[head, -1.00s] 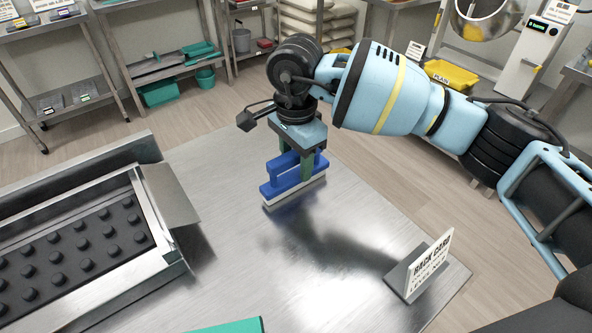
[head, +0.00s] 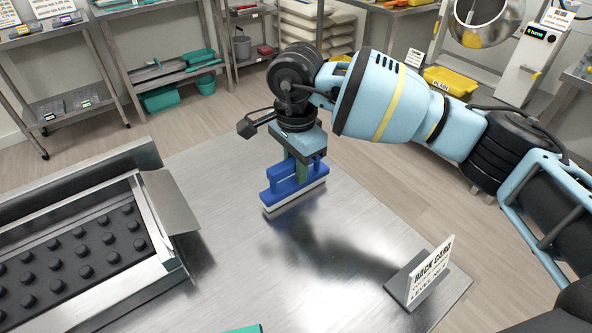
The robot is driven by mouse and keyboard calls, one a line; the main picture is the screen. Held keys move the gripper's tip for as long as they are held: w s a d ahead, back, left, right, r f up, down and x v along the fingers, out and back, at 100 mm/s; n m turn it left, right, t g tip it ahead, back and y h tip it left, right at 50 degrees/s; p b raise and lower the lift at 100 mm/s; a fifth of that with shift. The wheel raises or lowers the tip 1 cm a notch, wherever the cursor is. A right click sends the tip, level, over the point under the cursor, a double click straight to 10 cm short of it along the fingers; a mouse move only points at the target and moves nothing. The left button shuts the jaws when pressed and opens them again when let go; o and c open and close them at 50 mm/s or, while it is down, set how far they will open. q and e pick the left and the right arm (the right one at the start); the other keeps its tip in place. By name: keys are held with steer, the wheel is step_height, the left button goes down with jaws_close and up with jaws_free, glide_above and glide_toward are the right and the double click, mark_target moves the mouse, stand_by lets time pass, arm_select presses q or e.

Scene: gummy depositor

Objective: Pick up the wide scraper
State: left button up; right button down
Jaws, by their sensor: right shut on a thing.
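The wide scraper (head: 292,192) is blue with a pale lower edge. It is in the middle of the head view, over the metal table (head: 330,275). My right gripper (head: 296,173) points down from above and is shut on the scraper's blue handle. The scraper's pale edge is at or just above the table top; I cannot tell whether it touches. The fingers partly hide the handle. My left gripper is not in view.
A metal tray machine (head: 165,200) with a dark studded mould (head: 75,255) stands at the left. A rack card sign (head: 430,270) stands at the table's right corner. A teal item (head: 243,329) shows at the bottom edge. The table's middle is clear.

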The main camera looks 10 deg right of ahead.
steer(key=shift+r, duration=0.55)
steer(key=shift+s+a+r, duration=0.1)
steer(key=shift+s+r, duration=0.1)
steer(key=shift+r, duration=0.4)
steer(key=shift+s+a+r, duration=0.1)
steer(key=shift+s+r, duration=0.1)
steer(key=shift+r, duration=0.4)
steer(key=s+a, duration=0.2)
steer(key=s, duration=0.5)
steer(key=s+a+r+b, duration=0.1)
steer(key=s+a, duration=0.2)
steer(key=s, duration=0.4)
steer(key=shift+r, duration=0.25)
steer(key=shift+s+a, duration=0.1)
steer(key=c, duration=1.8)
jaws_free()
jaws_close()
